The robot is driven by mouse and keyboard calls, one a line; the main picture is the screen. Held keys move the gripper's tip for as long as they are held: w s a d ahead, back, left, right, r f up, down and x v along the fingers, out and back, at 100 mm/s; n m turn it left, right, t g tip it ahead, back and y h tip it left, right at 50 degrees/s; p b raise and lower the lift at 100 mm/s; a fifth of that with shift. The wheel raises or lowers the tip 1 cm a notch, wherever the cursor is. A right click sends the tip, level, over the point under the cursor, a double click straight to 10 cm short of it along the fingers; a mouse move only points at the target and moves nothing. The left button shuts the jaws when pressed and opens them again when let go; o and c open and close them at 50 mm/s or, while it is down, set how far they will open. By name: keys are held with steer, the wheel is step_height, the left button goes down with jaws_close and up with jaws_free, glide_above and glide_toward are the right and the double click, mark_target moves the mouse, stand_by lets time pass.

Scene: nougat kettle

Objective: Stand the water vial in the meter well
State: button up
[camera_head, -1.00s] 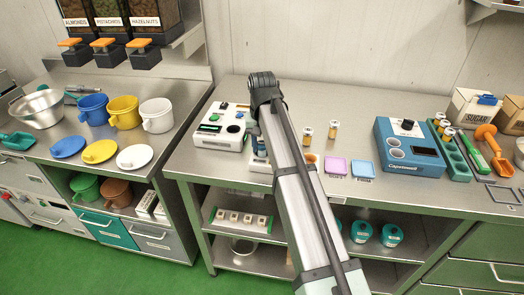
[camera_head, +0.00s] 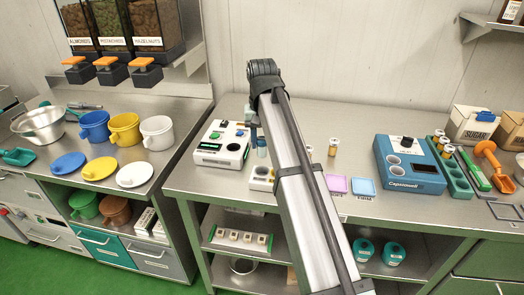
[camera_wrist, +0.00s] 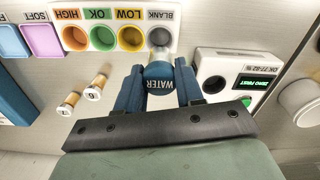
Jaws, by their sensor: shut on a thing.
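The water vial (camera_wrist: 158,78), with a blue cap marked WATER, is held between the two blue fingers of my gripper (camera_wrist: 158,88) in the wrist view. Its clear end points toward the BLANK place of the white rack (camera_wrist: 105,50) and partly covers it. In the head view my gripper (camera_head: 260,140) is above the rack (camera_head: 262,177), partly hidden by my arm. The white meter (camera_head: 222,143) stands just left of it. In the wrist view the meter (camera_wrist: 237,70) is on the right, with a dark, empty-looking round well and a green ZERO FIRST display.
Two orange-labelled vials (camera_wrist: 67,103) (camera_wrist: 95,87) stand near the rack. Pink (camera_head: 336,184) and blue (camera_head: 363,188) pads lie to the right, before a blue device (camera_head: 408,165) and a green vial rack (camera_head: 450,170). The counter behind the meter is clear.

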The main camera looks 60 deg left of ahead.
steer(key=shift+s+a+r, duration=0.1)
steer(key=shift+r, duration=0.4)
steer(key=shift+s+a+r, duration=0.1)
steer(key=shift+s, duration=0.2)
steer(key=s+a+f, duration=0.1)
steer(key=s+a, duration=0.1)
steer(key=a, duration=1.2)
steer(key=shift+w+d+f, duration=0.1)
steer(key=shift+d+f, duration=0.05)
steer(key=shift+f, duration=1.3)
steer(key=shift+w+d+f, duration=0.1)
steer(key=shift+f, duration=1.3)
steer(key=shift+f, duration=0.6)
steer(key=o, duration=0.7)
steer(key=shift+o, duration=0.2)
